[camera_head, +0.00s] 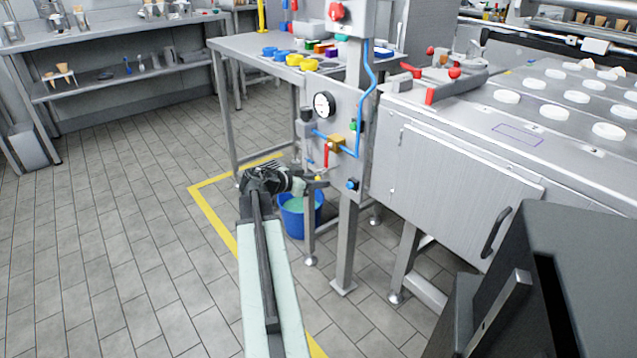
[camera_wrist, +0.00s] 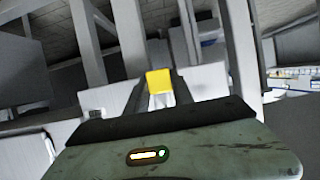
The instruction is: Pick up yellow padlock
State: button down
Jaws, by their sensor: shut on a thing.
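The yellow padlock (camera_wrist: 159,80) shows in the wrist view as a small yellow block between the two dark fingers of my gripper (camera_wrist: 159,90). The gripper is shut on it, and a pale part shows just below the yellow. In the head view my gripper (camera_head: 315,182) is low in front of the grey control panel, near its lower edge and above a blue bucket. The padlock is too small there to make out clearly. Whether it still touches the panel cannot be told.
The panel (camera_head: 338,105) carries a gauge, valves and blue tubing. The blue bucket (camera_head: 300,215) stands on the floor below my gripper. A steel table (camera_head: 240,45) with coloured discs is behind, and a large steel machine (camera_head: 455,165) is to the right. Floor at left is clear.

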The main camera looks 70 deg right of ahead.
jog(key=shift+r+p, duration=1)
jog(key=shift+p, duration=0.05)
jog(key=w+a, duration=0.9)
jog(key=a, duration=0.6)
jog(key=shift+w+f+b, duration=0.25)
jog(key=shift+w+b, duration=0.05)
jog(key=shift+w, duration=0.1)
jog(key=shift+a, duration=0.1)
